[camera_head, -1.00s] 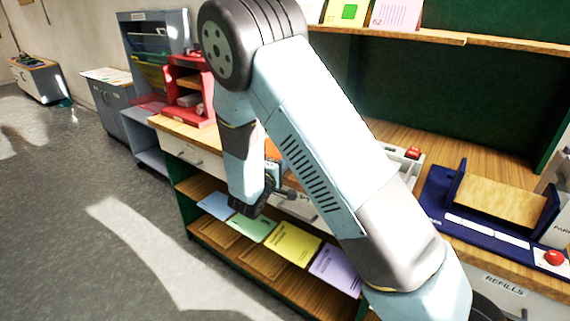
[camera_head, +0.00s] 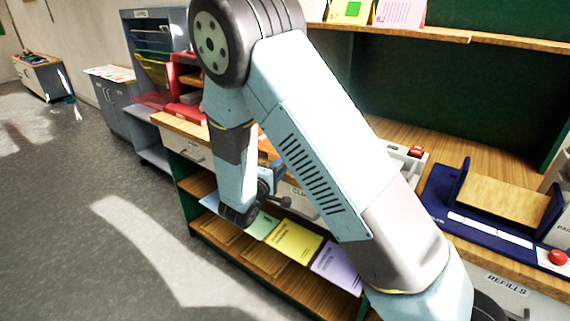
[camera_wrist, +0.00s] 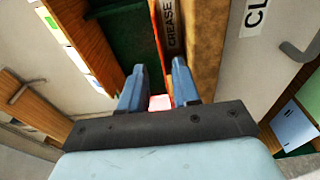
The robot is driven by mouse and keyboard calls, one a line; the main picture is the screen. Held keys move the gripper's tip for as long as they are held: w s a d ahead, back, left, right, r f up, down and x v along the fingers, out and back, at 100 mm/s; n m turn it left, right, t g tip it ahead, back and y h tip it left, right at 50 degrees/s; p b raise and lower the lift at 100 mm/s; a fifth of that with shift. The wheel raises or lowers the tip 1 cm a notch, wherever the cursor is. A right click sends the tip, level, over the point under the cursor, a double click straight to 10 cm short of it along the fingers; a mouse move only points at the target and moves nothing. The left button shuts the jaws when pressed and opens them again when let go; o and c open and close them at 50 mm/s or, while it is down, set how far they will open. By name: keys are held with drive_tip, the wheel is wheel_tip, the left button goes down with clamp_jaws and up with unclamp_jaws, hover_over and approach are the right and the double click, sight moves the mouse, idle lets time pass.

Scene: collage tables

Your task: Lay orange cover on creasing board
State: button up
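My gripper (camera_wrist: 159,66) shows in the wrist view with its two blue fingers apart. A bright red-pink patch (camera_wrist: 160,102) shows between the fingers; I cannot tell what it is. A thin orange-red strip (camera_wrist: 157,40) runs along a dark edge labelled "CREASE" (camera_wrist: 170,28), beyond the fingertips. I cannot tell whether that strip is the orange cover. In the head view my gripper (camera_head: 270,186) is partly behind my arm, in front of the counter and above the lower shelf. My arm hides much of the counter, and no orange cover shows clearly there.
Green (camera_head: 262,226), yellow (camera_head: 297,240) and purple (camera_head: 337,268) covers lie on the lower shelf. A blue device (camera_head: 435,195) stands on the counter at right. A red rack (camera_head: 187,112) stands at the counter's far left end. Open floor lies left.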

drive_tip(key=v, duration=0.9)
drive_tip(key=s+d+r+m+g+h, duration=0.1)
drive_tip(key=s+d+r+m+g, duration=0.2)
drive_tip(key=d, duration=0.5)
drive_tip(key=s+d+r+m+g, duration=0.1)
drive_tip(key=d+r+m+g, duration=0.1)
drive_tip(key=d+r+g, duration=0.4)
drive_tip(key=s+d+r+m+g+h, duration=0.1)
drive_tip(key=s+d+r+m+g, duration=0.2)
drive_tip(key=d, duration=0.6)
drive_tip(key=s+d+r+m+t+y, duration=0.1)
drive_tip(key=s+d+r+m+y, duration=0.1)
drive_tip(key=s+r+y, duration=0.3)
drive_tip(key=s+d+r+m+t+y, duration=0.1)
drive_tip(key=s+d+r+m+y, duration=0.1)
drive_tip(key=s+r+y, duration=0.4)
drive_tip(key=shift+s+d+r, duration=0.25)
drive_tip(key=shift+s+r, duration=0.2)
drive_tip(key=shift+s, duration=2.15)
drive_tip(key=shift+c, duration=0.2)
